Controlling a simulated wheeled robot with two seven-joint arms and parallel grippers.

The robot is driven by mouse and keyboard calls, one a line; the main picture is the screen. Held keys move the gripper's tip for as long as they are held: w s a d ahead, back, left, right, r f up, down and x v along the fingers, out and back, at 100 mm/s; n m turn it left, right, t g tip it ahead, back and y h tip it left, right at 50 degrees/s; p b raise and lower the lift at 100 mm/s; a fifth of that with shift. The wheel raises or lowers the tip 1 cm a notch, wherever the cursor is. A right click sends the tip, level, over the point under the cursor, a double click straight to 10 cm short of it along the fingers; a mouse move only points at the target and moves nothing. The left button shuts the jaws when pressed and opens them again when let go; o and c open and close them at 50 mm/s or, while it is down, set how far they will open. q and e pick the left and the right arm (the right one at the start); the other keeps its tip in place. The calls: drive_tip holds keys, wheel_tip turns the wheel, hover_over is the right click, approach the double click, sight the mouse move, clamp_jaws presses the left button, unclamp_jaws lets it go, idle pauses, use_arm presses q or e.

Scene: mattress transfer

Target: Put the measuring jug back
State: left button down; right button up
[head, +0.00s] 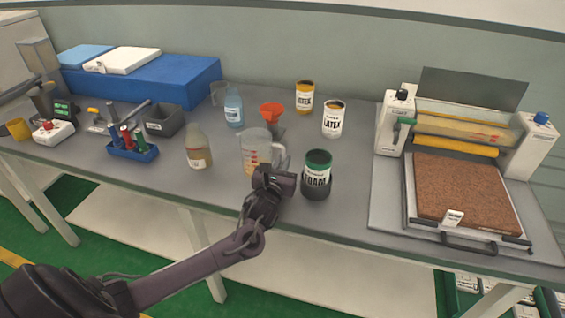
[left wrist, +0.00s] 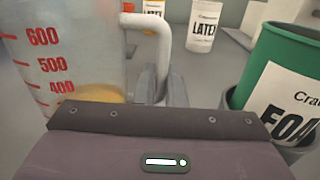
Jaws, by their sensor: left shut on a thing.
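The measuring jug (head: 257,149) is clear, with red markings and a handle on its right side. It stands upright on or just above the grey bench, near the front edge. In the left wrist view the jug (left wrist: 75,55) fills the left side, with yellowish liquid low in it. My left gripper (head: 279,175) is at the jug's handle (left wrist: 164,40) and shut on it; the fingertips are partly hidden behind the gripper body. My right gripper is not in view.
Behind are a red funnel (head: 272,115), two LATEX containers (head: 333,120) and a blue bottle (head: 234,108). An amber bottle (head: 197,150) stands left. A roller machine (head: 462,150) fills the right side.

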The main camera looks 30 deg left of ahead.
use_arm(q)
drive_tip(key=c, duration=1.5)
unclamp_jaws()
drive_tip(key=shift+s, duration=0.1)
drive_tip(key=v, duration=1.2)
drive_tip(key=shift+b, duration=0.3)
